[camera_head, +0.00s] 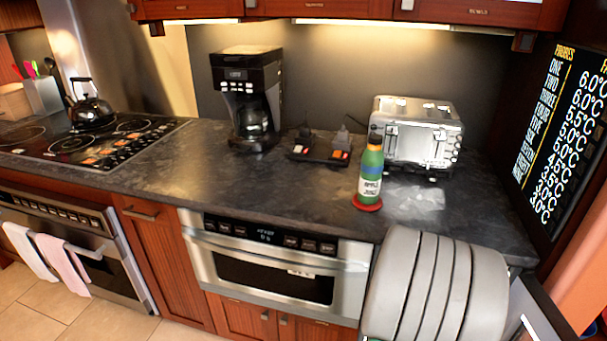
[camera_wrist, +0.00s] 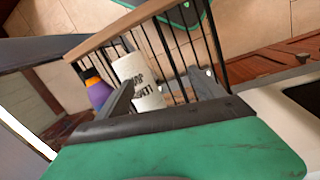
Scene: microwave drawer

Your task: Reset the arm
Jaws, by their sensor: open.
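My gripper (camera_wrist: 162,80) is in the wrist view, with its two dark fingers spread apart. It is open and I see nothing gripped. A white cylinder with dark lettering (camera_wrist: 128,70) shows beyond and partly behind the left finger. A purple bottle-like thing with an orange band (camera_wrist: 98,92) is left of it. Both are beside a rack with dark bars and a wooden rail (camera_wrist: 140,18). How far they are from the fingers I cannot tell. In the head view the gripper is not visible; the grey ribbed shape at lower right looks like my arm and hides the counter's front right corner.
A green bottle (camera_head: 371,172) stands on a red coaster near the counter's (camera_head: 290,190) front edge. Behind are a toaster (camera_head: 416,130) and a coffee maker (camera_head: 250,95). The microwave drawer (camera_head: 270,262) looks shut. A kettle (camera_head: 90,108) sits on the stove. Tiled floor shows at lower left.

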